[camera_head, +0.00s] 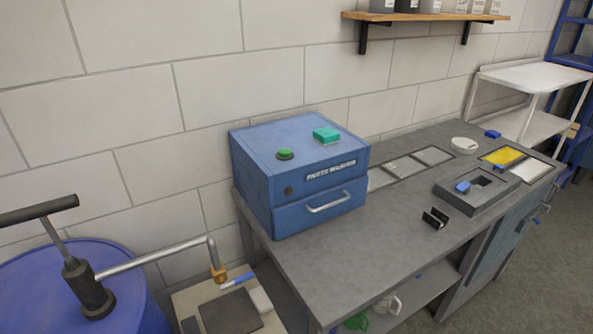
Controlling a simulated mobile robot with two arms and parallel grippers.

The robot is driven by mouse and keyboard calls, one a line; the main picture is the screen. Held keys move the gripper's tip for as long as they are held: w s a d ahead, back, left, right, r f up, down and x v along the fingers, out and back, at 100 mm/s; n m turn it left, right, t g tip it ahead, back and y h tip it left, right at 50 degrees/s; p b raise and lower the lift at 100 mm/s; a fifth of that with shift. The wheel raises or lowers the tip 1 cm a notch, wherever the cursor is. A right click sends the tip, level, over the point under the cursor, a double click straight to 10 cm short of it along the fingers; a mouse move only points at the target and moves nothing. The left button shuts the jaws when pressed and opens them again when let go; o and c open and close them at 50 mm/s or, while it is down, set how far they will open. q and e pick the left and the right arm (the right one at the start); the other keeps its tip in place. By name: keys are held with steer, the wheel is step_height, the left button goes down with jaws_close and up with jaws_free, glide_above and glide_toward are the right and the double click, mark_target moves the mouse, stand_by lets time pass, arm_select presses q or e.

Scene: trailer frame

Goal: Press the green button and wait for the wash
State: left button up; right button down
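The blue box labelled "PARTS WASHER" (255,185) stands on the left end of the grey workbench (330,265). A round green button (285,154) sits on its top, near the front left. A teal-green rectangular block (326,135) is on the same top, to the right of the button. The front drawer (300,211) with a silver handle looks shut. A small dark round knob is on the front, left of the label. Neither of my grippers is in this view, and nothing touches the washer.
A small black bracket-like piece (435,218) and a grey fixture (478,190) with a blue part lie on the bench. A blue drum (75,290) with a hand pump is at lower left. A wooden shelf (425,16) hangs above. A white cart (535,77) stands at right.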

arm_select(q)
jaws_close()
stand_by(1.4)
